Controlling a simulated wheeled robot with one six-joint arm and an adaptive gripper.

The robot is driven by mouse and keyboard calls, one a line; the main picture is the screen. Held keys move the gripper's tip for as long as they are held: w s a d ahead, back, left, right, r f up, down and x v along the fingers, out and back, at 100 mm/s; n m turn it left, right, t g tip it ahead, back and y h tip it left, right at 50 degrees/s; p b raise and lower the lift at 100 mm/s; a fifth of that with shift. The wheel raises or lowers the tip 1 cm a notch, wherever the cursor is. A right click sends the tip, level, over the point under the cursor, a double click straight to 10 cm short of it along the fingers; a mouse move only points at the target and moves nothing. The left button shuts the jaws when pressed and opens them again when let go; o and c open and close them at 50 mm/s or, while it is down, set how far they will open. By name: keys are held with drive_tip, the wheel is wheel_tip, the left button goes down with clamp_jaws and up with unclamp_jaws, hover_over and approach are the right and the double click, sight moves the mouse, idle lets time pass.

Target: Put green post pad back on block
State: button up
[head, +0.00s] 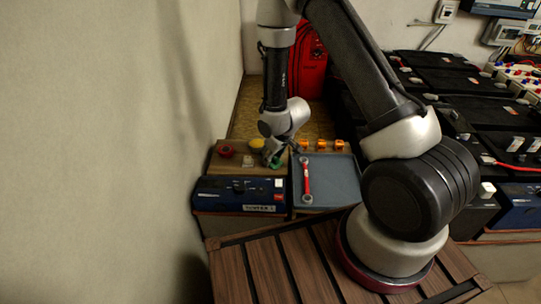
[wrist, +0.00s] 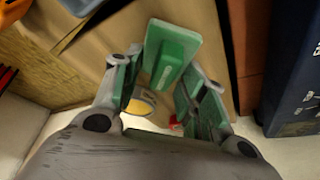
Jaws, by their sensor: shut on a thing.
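My gripper (head: 272,158) is low over the right side of the brown block (head: 217,167). In the wrist view my gripper (wrist: 165,72) is shut on the green post pad (wrist: 174,48), a flat green piece with a raised middle. The green pad (head: 275,164) shows only as a small patch in the head view, partly hidden by the fingers. A red pad (head: 227,151) and a yellow pad (head: 257,144) sit on the block. The yellow pad (wrist: 140,105) also shows between the fingers in the wrist view. I cannot tell whether the green pad touches the block.
A blue-black battery (head: 240,196) stands in front of the block. A grey tray (head: 335,182) with a red-handled wrench (head: 307,183) lies to the right. Several orange pieces (head: 320,144) stand behind the tray. A wall is close on the left, and more batteries (head: 440,82) fill the right.

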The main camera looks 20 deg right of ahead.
drive_tip(key=shift+f, duration=0.1)
drive_tip(key=o, duration=1.1)
drive_tip(key=shift+c, duration=0.2)
